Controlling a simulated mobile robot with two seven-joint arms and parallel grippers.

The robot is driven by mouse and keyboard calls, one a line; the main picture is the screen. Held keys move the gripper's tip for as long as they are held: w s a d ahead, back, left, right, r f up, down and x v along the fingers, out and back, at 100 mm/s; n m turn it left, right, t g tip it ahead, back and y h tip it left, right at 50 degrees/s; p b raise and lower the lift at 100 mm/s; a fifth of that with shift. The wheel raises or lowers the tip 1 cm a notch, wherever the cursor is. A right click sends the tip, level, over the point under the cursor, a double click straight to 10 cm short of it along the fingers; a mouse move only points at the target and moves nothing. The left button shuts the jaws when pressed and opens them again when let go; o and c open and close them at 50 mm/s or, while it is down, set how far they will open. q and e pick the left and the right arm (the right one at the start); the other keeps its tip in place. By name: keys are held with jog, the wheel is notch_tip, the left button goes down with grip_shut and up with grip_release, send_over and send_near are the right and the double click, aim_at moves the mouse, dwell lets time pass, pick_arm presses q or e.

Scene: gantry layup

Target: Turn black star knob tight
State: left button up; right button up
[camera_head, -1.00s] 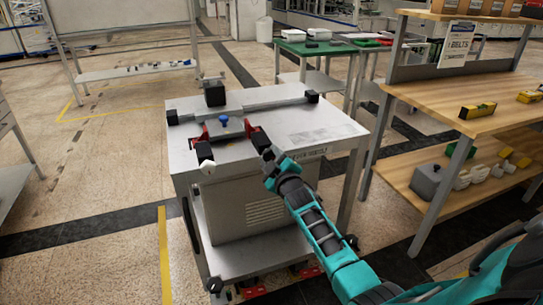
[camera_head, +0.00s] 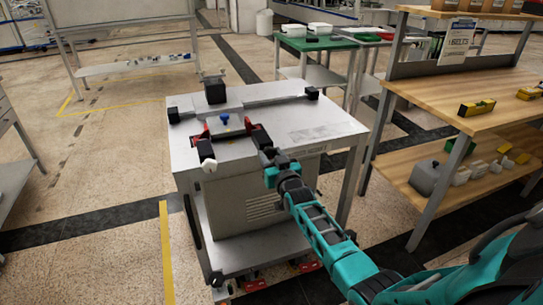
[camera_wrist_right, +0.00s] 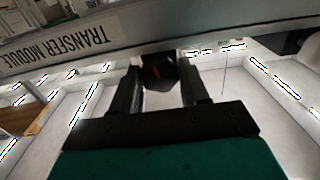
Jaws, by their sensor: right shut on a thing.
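In the head view my right gripper (camera_head: 267,156) is at the front edge of the grey cart top (camera_head: 315,125), and the knob cannot be made out there. My left gripper is not in view.
A red and black clamp (camera_head: 260,137), a blue-knobbed plate (camera_head: 225,124) and a black block with a white tip (camera_head: 208,153) are on the cart close by. A wooden workbench (camera_head: 450,108) stands to the right. The cart top's right side is clear.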

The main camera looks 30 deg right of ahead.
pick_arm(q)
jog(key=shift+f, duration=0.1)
pick_arm(e)
jog(key=shift+m, duration=0.7)
jog(key=o, duration=1.1)
jog(key=shift+c, duration=0.2)
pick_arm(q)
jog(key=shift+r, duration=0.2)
pick_arm(e)
jog(key=shift+s+a, duration=0.1)
jog(key=shift+s, duration=0.15)
pick_arm(q)
jog(key=p, duration=0.1)
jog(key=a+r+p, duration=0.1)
jog(key=p, duration=0.1)
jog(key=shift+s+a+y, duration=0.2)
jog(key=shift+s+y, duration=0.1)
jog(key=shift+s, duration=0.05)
pick_arm(e)
jog(key=v, duration=1.2)
jog(key=shift+s, duration=0.25)
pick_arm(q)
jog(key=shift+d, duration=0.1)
